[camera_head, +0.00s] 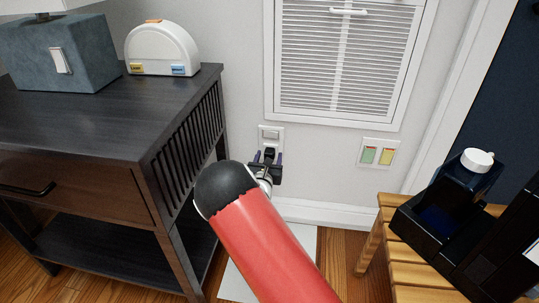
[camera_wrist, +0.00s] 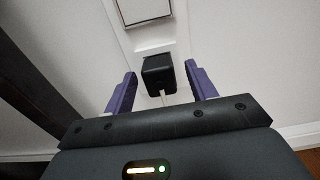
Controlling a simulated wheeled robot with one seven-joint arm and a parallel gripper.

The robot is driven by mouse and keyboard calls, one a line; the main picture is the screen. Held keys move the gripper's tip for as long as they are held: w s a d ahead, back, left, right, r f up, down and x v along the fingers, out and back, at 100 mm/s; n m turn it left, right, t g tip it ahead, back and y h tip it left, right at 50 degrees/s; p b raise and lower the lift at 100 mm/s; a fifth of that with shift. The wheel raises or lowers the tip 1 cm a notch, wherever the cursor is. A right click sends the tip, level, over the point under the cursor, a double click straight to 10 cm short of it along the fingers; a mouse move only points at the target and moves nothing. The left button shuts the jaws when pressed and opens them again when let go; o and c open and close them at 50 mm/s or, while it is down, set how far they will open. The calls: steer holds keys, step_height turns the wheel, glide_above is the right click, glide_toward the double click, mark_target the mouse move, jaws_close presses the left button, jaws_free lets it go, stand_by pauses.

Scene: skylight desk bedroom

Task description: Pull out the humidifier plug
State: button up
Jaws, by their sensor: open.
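The black plug (camera_wrist: 158,72) sits in a white wall outlet (camera_wrist: 152,50), with a pale cord running down from it in the wrist view. In the head view the outlet (camera_head: 271,132) is low on the wall, and the plug (camera_head: 270,152) is partly hidden by my gripper. My gripper (camera_wrist: 161,73) is open, with one purple finger on each side of the plug. A gap shows between the plug and each finger. In the head view my gripper (camera_head: 264,168) is close to the wall, partly hidden behind my red arm.
A dark cabinet (camera_head: 90,120) stands close on the left, bearing a white dome-shaped device (camera_head: 162,45). A louvred vent (camera_head: 345,60) and a second wall plate (camera_head: 379,153) are above and right. A wooden stool (camera_head: 405,262) at right carries a dark device with a white cap (camera_head: 477,160).

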steer(key=shift+c, duration=0.2)
stand_by(0.6)
jaws_close()
steer(key=shift+s, duration=0.15)
steer(key=shift+s+a+p, duration=0.2)
steer(key=shift+s+p, duration=0.05)
steer(key=shift+s, duration=0.7)
steer(key=shift+s+a+p, duration=0.15)
steer(key=shift+s+p, duration=0.05)
steer(key=shift+s, duration=0.7)
steer(key=shift+s+a+p, duration=0.2)
steer(key=shift+s+p, duration=0.05)
steer(key=shift+s, duration=0.7)
